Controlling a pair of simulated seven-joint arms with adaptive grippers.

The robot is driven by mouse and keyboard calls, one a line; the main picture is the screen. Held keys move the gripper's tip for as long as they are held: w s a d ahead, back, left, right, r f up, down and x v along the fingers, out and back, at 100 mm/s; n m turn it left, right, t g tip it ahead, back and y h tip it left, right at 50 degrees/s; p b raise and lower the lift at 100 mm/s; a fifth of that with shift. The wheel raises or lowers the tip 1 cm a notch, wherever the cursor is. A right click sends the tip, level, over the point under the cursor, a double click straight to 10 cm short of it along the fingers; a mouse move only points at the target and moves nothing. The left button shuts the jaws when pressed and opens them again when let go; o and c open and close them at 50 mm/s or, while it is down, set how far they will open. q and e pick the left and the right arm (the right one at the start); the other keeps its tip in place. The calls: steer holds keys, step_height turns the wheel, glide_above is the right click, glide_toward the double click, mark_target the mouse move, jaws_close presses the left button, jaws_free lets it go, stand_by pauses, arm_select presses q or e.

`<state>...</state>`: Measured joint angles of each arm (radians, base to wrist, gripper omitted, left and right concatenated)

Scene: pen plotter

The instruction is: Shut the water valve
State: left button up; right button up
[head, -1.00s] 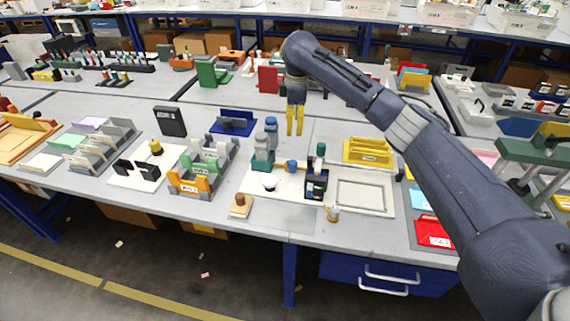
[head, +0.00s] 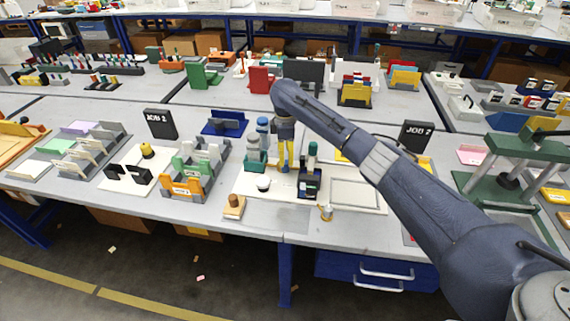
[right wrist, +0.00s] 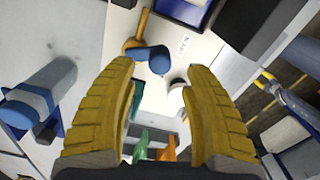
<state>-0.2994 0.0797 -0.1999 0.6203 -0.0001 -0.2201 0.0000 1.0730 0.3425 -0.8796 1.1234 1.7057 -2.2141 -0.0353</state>
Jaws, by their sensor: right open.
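The water valve (right wrist: 152,58) shows in the right wrist view as a blue cylinder with an orange lever on a white board, beside a label that seems to read OPEN. It lies ahead of my right gripper (right wrist: 182,85), near the left fingertip. The gripper's two yellow fingers are spread, with nothing held between them. In the head view my right gripper (head: 285,170) points down over the white board (head: 280,192), and its fingers mostly hide the valve. I cannot tell whether a finger touches the valve. My left gripper is not in view.
In the head view a teal and blue bottle-like unit (head: 257,150) stands close left of the gripper. A white dome (head: 264,184) sits in front.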

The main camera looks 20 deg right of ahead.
steer(key=shift+f, duration=2.25)
steer(key=shift+o, duration=0.2)
